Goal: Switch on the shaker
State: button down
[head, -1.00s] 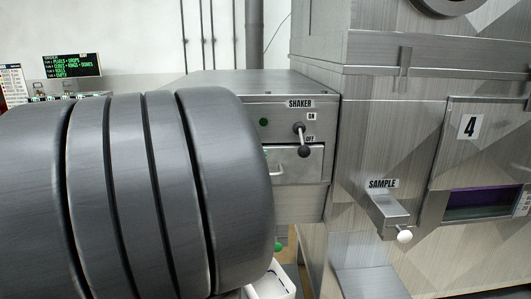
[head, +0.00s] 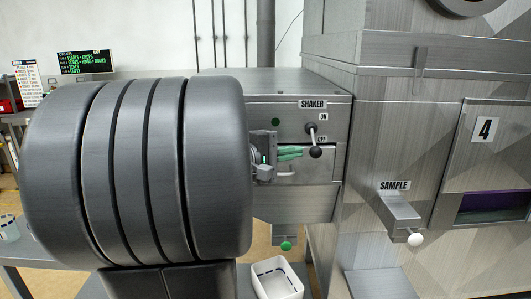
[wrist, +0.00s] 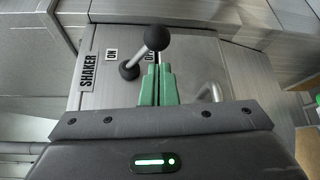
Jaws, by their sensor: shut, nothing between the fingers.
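The shaker's grey metal front (head: 290,112) carries a SHAKER label, ON above and OFF below. Its lever (head: 316,152) has a black ball knob and hangs down beside OFF; it also shows in the wrist view (wrist: 156,38), with its pivot toward the ON label. My gripper (head: 301,152) has green fingers, shut and empty, just left of the knob at about its height. In the wrist view the shut fingertips (wrist: 158,68) point at the knob from just below it. I cannot tell whether they touch it.
A drawer handle (head: 283,167) sits under the fingers. A SAMPLE chute (head: 400,215) with a white knob juts out at right. A white bin (head: 277,281) and a green knob (head: 286,245) are below. My large grey arm link fills the left.

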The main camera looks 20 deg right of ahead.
aim_at(314, 143)
jog(key=shift+x, duration=1.55)
jog(key=shift+r+p, duration=0.1)
jog(key=shift+p, duration=0.3)
jog(key=shift+s+a+r+n+p, duration=0.1)
jog(key=shift+n+p, duration=0.2)
jog(key=shift+p, duration=0.05)
jog(key=shift+r+n+y+p, duration=0.2)
jog(key=shift+n+y+p, duration=0.1)
jog(key=shift+p, duration=0.25)
jog(key=r+n+p, duration=0.1)
jog(key=p, duration=0.1)
jog(key=r+n+g+y+p, duration=0.1)
jog(key=p, duration=0.2)
jog(key=shift+s+a, duration=0.1)
jog(key=shift+s, duration=0.3)
jog(key=shift+s+r+n+g+y+p, duration=0.15)
jog(key=shift+r+n+g+y+p, duration=0.35)
jog(key=shift+r+p, duration=0.45)
